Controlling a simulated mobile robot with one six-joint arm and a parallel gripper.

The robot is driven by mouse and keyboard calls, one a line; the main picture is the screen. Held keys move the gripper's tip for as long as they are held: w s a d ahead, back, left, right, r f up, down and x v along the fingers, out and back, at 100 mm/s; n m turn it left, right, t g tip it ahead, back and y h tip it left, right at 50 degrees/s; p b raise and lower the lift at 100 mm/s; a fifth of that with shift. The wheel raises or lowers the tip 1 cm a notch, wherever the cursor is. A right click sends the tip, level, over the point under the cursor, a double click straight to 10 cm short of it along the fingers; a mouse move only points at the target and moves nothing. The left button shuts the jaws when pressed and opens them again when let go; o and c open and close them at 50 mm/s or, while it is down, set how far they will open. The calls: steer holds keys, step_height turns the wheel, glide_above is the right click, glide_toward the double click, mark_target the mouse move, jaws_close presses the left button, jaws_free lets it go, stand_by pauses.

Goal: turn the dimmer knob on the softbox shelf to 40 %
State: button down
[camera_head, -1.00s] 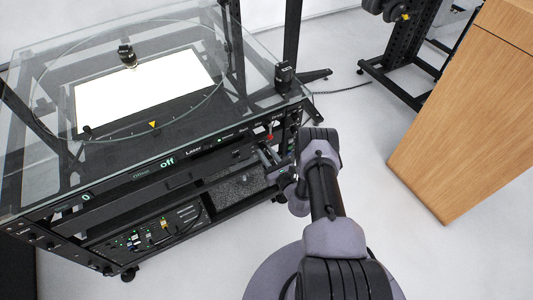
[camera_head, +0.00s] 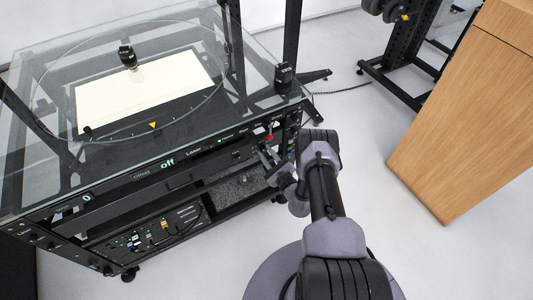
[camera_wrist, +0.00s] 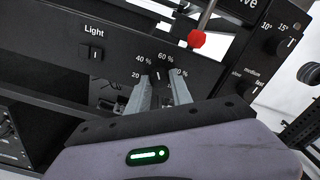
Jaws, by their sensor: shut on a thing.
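The dark dimmer knob (camera_wrist: 158,75) sits on the black softbox shelf panel (camera_wrist: 115,65), under printed marks of which 20, 40 % and 60 % read clearly. The 80 % mark is partly covered by a finger. My gripper (camera_wrist: 161,88) is shut on the knob, one grey finger on each side. A small pale line shows on the knob, roughly between 40 % and 60 %; its exact setting is hard to read. In the head view my gripper (camera_head: 267,157) is at the right front of the rig, and the knob is hidden there. The light panel (camera_head: 145,85) glows pale cream.
A Light switch (camera_wrist: 91,53) is left of the knob. A red-tipped lever (camera_wrist: 196,40) stands just above right, with another knob (camera_wrist: 285,45) farther right. The glass top (camera_head: 245,95) overhangs the front panel. A wooden cabinet (camera_head: 465,120) stands at the right.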

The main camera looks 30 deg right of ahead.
steer(key=n, duration=0.5)
steer(key=shift+p, duration=0.35)
steer(key=shift+n, duration=0.3)
steer(key=c, duration=1.1)
jaws_free()
steer(key=shift+c, duration=0.2)
steer(key=s+p, duration=0.6)
steer(key=s, duration=1.1)
steer(key=shift+s+d, duration=0.25)
steer(key=shift+d, duration=0.05)
